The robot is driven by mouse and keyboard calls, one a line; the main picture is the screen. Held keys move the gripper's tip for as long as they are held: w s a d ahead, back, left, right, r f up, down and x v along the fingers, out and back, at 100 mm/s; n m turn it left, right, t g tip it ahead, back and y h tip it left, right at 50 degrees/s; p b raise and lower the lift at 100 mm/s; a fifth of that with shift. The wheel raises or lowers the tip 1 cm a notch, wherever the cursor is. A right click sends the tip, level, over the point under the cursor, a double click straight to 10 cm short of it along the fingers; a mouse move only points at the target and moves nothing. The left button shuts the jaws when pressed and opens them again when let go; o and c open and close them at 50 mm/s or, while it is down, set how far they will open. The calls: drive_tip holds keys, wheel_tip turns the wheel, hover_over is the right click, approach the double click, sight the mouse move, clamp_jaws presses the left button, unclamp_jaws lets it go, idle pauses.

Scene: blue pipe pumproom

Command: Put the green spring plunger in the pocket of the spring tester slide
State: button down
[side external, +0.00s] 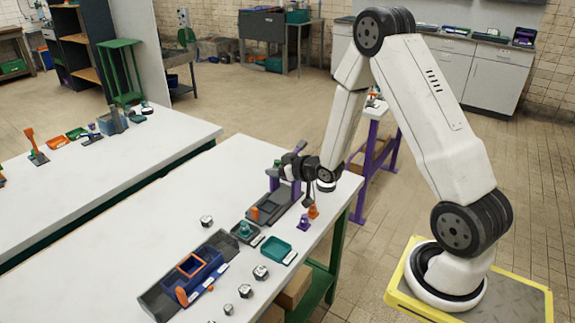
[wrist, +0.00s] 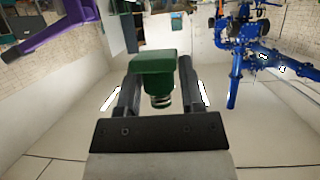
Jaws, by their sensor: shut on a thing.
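The green spring plunger (wrist: 156,68) has a square green head with a metal spring under it. In the wrist view it sits between the two fingers of my gripper (wrist: 158,80), which is shut on it. In the side view my gripper (side external: 285,168) is above the far end of the spring tester, and the plunger is too small to make out surely. The spring tester (side external: 277,200) is a dark grey tray-like base with a purple upright and an orange knob. Its slide pocket cannot be made out; my gripper partly covers that end.
A purple piece (side external: 304,222) and an orange piece (side external: 313,211) stand right of the tester. A teal tray (side external: 277,248), a dark tray with a green part (side external: 246,231) and a blue bin (side external: 203,266) lie nearer the camera. The table's left part is clear.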

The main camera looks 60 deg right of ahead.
hover_over(323, 204)
wheel_tip(323, 204, down, 6)
drive_tip(key=shift+f, duration=0.1)
drive_tip(key=shift+f, duration=2.9)
drive_tip(key=shift+f, duration=1.9)
drive_tip(key=shift+f, duration=0.15)
drive_tip(key=shift+c, duration=1.1)
unclamp_jaws()
drive_tip(key=shift+a, duration=0.1)
